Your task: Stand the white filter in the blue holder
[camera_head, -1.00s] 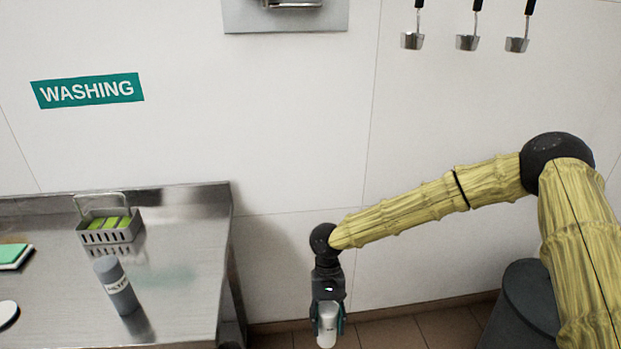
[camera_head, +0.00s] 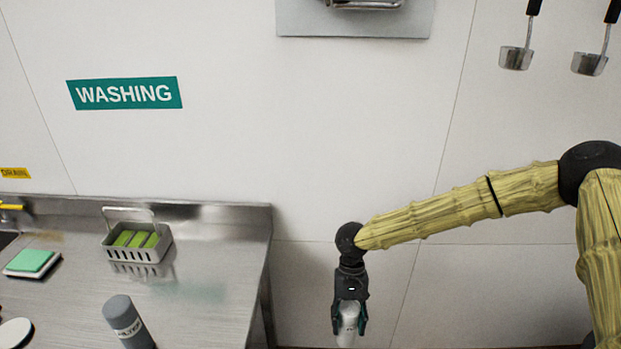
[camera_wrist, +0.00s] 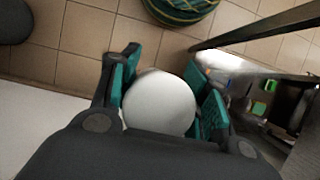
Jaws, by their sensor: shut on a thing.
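The white filter (camera_head: 347,327) is held in my gripper (camera_head: 350,318), which points down beyond the right end of the steel counter. In the wrist view the filter's round white end (camera_wrist: 159,102) sits between the green-padded fingers of my gripper (camera_wrist: 170,95). A blue-grey cylinder with a white FILTER label (camera_head: 127,322) stands on the counter near the lower edge of the head view. It looks like the blue holder, and its lower part is cut off. My gripper is well to its right, apart from it.
The steel counter (camera_head: 205,290) has a raised back edge. The counter between basket and cylinder is clear. A green patterned round object (camera_wrist: 182,8) is on the tiled floor.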

